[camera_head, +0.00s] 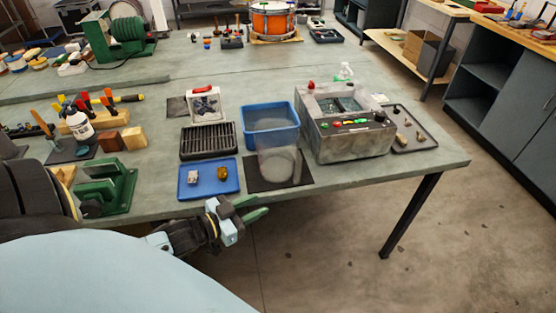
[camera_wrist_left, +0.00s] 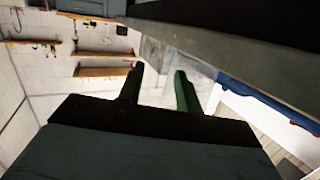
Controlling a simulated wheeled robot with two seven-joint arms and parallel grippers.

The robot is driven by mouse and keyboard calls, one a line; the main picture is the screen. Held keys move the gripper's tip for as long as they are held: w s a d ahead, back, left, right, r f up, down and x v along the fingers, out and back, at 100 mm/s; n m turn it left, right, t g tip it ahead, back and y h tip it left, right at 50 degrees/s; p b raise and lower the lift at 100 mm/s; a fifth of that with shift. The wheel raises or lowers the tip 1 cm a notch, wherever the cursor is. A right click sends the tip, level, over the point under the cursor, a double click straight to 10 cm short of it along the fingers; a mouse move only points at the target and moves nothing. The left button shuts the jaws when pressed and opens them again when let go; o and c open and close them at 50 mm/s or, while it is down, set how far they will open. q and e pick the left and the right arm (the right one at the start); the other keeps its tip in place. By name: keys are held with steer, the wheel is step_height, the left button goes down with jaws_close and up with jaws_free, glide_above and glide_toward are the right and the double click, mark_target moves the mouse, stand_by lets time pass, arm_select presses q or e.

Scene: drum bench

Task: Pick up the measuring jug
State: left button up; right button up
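The measuring jug (camera_head: 279,163) looks like a clear, see-through vessel standing on a dark mat (camera_head: 263,182) near the bench's front edge, just in front of a blue bin. My left gripper (camera_head: 256,207) is in front of the bench edge, below and left of the jug and apart from it. In the left wrist view its two green fingers (camera_wrist_left: 160,84) stand apart with nothing held between them. A pale, glassy shape shows beyond the fingers there, but I cannot tell whether it is the jug. My right gripper is in neither view.
A blue tray (camera_head: 186,190) with two small objects lies left of the mat. The blue bin (camera_head: 270,117) stands behind the jug, and a grey basin unit (camera_head: 347,143) stands to its right. A black rack (camera_head: 208,141) is behind the tray. The floor right of my gripper is clear.

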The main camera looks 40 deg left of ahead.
mark_target(297, 181)
arm_select(q)
steer(key=shift+w+d+r+m+t+h+b, duration=0.15)
steer(key=shift+w+d+r+h, duration=0.5)
steer(key=shift+w, duration=1.45)
steer(key=shift+w+d+r+m+t+h+b, duration=0.1)
steer(key=shift+w+d+r+m+t+h, duration=0.15)
steer(key=shift+w+d+r, duration=1.3)
steer(key=shift+w+d+r+m+t+h+b, duration=0.15)
steer(key=shift+w+h, duration=0.25)
steer(key=shift+w, duration=2.25)
jaws_close()
